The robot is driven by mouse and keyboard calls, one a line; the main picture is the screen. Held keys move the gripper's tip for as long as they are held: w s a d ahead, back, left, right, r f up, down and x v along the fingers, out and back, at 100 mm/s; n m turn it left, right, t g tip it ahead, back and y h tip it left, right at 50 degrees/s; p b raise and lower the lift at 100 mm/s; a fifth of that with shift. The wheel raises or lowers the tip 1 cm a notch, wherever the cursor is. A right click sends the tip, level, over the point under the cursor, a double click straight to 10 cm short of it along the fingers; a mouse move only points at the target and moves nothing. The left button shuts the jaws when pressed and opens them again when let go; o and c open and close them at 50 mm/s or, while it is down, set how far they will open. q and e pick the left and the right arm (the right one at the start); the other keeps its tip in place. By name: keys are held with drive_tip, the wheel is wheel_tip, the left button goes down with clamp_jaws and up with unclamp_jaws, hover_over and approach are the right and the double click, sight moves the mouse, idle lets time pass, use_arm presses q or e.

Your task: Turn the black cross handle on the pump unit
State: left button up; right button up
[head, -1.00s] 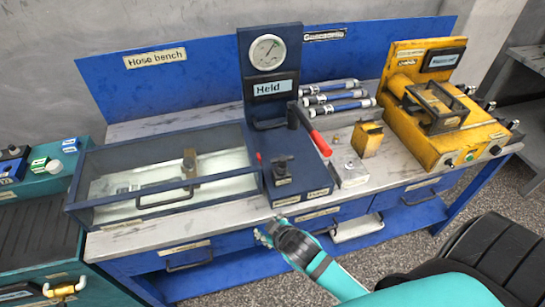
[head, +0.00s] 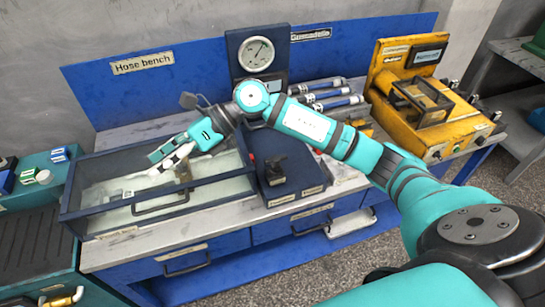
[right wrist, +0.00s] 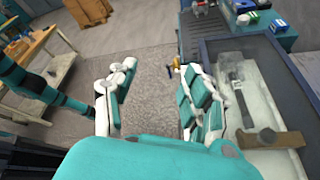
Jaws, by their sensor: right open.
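The black cross handle (head: 276,165) sits on top of the dark blue pump unit (head: 300,183) at the bench's middle, in the head view. The unit's round gauge (head: 256,54) stands behind it, and my right arm passes in front of the unit's upright panel. My right gripper (head: 160,158) is over the glass-sided tank, left of the handle and apart from it. In the right wrist view my right gripper (right wrist: 158,95) is open, with nothing between its fingers. The handle does not show there. My left gripper is in neither view.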

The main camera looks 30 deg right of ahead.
drive_tip(key=w+d+f+n+h, duration=0.2)
drive_tip(key=d+h, duration=0.5)
drive_tip(key=d, duration=0.5)
wheel_tip(320, 180, up, 3)
drive_tip(key=g+h, duration=0.1)
drive_tip(key=h, duration=0.6)
hover_over(275, 157)
drive_tip(key=shift+m, duration=0.3)
wheel_tip(275, 157, down, 16)
drive_tip(key=p, duration=0.4)
drive_tip(key=shift+a+r, duration=0.1)
drive_tip(key=shift+r, duration=0.1)
drive_tip(key=shift+f+p, duration=0.3)
drive_tip(key=shift+f, duration=0.4)
clamp_jaws()
